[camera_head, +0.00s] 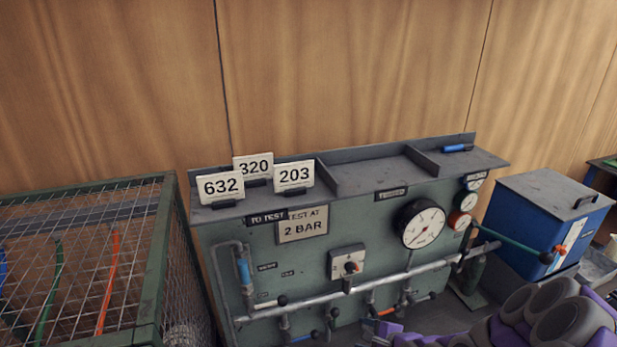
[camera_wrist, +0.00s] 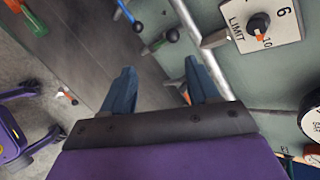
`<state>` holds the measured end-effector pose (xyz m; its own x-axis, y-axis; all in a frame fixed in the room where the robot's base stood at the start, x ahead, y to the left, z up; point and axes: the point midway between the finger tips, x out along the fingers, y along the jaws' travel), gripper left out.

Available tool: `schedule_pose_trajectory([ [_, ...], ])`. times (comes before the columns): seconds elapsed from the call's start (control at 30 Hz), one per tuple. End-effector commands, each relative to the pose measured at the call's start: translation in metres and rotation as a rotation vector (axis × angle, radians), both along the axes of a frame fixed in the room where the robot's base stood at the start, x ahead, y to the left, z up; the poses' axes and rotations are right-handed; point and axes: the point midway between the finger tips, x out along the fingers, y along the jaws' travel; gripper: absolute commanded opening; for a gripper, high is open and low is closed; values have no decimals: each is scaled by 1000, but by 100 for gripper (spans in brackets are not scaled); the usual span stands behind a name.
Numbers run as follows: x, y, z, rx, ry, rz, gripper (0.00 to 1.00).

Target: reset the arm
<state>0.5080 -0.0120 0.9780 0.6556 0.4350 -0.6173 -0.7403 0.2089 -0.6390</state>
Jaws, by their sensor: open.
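My gripper (camera_wrist: 160,92) shows in the wrist view as two blue fingers set wide apart on a dark bar, with nothing between them. Below and beyond the fingers is a grey surface, and the green test panel (camera_wrist: 240,85) is close on the right. In the head view, part of my purple and grey arm (camera_head: 545,325) is at the lower right, in front of the panel's right end. The gripper's fingers cannot be made out there.
The green panel (camera_head: 300,250) carries a pipe (camera_head: 390,278), several valve levers, a large gauge (camera_head: 422,223) and a selector knob (camera_head: 350,267). Number cards 632, 320 and 203 (camera_head: 294,176) stand on its shelf. A mesh cage (camera_head: 90,270) is left; a blue box (camera_head: 545,220) is right.

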Motion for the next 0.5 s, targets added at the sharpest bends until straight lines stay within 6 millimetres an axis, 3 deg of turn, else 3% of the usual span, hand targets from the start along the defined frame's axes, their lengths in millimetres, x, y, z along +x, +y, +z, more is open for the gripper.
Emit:
schedule_pose_trajectory([
  [0.2,-31,-13,19,-388,67,264,60],
  [0.5,-94,-33,67,-771,195,622,60],
])
